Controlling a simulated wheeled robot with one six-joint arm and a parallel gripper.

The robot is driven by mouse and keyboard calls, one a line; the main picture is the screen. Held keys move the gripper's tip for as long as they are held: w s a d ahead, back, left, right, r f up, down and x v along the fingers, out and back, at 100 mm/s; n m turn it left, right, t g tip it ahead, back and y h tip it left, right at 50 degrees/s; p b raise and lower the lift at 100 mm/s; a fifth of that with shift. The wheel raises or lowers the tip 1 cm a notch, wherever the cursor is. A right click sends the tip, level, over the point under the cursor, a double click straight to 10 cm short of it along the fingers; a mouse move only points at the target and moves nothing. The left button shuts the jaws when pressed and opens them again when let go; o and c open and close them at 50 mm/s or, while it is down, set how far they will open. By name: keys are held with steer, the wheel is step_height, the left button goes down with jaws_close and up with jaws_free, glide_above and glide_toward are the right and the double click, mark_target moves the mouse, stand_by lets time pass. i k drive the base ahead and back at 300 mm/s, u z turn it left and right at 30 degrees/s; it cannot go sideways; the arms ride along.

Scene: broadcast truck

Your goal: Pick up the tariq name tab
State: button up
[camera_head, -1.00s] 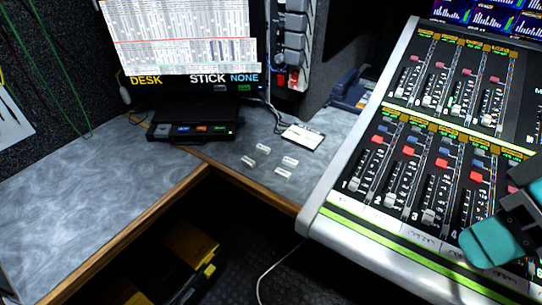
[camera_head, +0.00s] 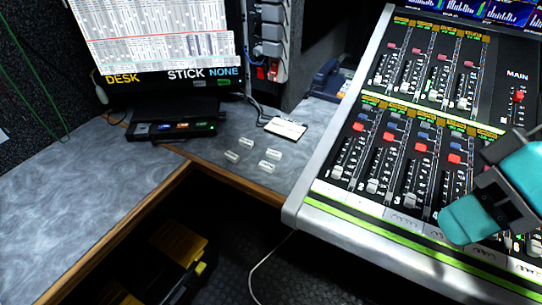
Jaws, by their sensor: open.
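Several small pale name tabs lie on the grey desk near its front corner: a back one (camera_head: 246,143), a left one (camera_head: 231,156), a right one (camera_head: 273,155) and a front one (camera_head: 266,167). Their lettering is too small to read, so I cannot tell which is the tariq tab. My gripper (camera_head: 470,216), teal and black, is at the right edge over the mixing console, far to the right of the tabs. It is open, and nothing shows in it. Part of it is cut off by the frame.
The sloped mixing console (camera_head: 400,150) fills the right side. A white card (camera_head: 285,128) lies behind the tabs. A black button box (camera_head: 172,129) sits below the monitor (camera_head: 155,45). A wooden edge (camera_head: 150,215) borders the desk. Yellow-black cases (camera_head: 180,245) stand on the floor.

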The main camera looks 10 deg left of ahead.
mark_target(263, 165)
steer(key=k, duration=1.25)
steer(key=u, duration=0.8)
steer(key=i, duration=0.55)
steer(key=u, duration=0.6)
steer(key=i, duration=0.75)
steer(key=z, duration=0.85)
steer(key=i, duration=0.55)
steer(key=z, duration=0.7)
